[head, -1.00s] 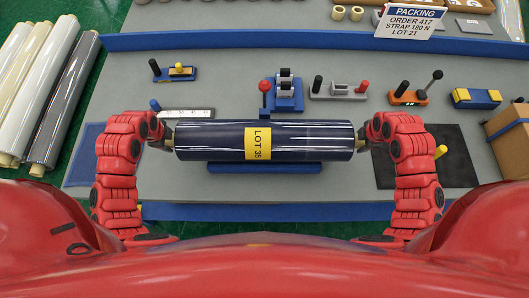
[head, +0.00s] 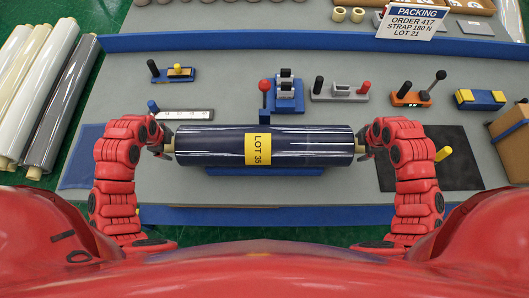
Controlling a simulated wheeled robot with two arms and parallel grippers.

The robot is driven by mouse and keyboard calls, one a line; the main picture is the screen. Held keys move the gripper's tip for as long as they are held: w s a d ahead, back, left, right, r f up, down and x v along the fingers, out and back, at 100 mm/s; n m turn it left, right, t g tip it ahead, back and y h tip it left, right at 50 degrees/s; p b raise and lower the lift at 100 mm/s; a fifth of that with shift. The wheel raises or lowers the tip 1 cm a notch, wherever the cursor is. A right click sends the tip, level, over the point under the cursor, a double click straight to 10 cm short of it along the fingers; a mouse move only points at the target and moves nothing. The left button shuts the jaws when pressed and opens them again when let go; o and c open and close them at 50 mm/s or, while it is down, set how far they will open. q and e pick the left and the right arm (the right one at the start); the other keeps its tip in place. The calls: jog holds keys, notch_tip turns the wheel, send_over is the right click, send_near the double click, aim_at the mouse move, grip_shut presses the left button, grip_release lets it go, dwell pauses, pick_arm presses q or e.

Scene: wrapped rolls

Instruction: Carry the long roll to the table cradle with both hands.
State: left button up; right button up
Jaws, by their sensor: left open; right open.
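The long roll (head: 215,146) is dark navy with a yellow LOT 35 label and pale core ends. It lies level, left to right, over the blue table cradle (head: 265,171), whose front edge shows below it. The roll hides most of the cradle. My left gripper (head: 166,143) is open at the roll's left core end. My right gripper (head: 363,145) is open at the right core end. Small gaps show beside the roll's ends, but I cannot tell whether the fingers touch the cores.
On the grey table (head: 225,75) stand a strapping tool (head: 284,95) behind the roll, a grey lever tool (head: 340,92), an orange tool (head: 410,98) and a blue-yellow block (head: 480,99). A cardboard box (head: 510,135) is at right.

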jog(key=shift+s+r, duration=0.1)
jog(key=shift+r, duration=0.25)
pick_arm(q)
jog(key=v, duration=1.1)
jog(key=shift+r, duration=0.2)
pick_arm(e)
jog(key=v, duration=1.1)
jog(key=shift+r, duration=0.2)
pick_arm(q)
jog(key=shift+s, duration=0.2)
pick_arm(e)
jog(key=shift+s+f, duration=0.1)
jog(key=shift+s, duration=0.05)
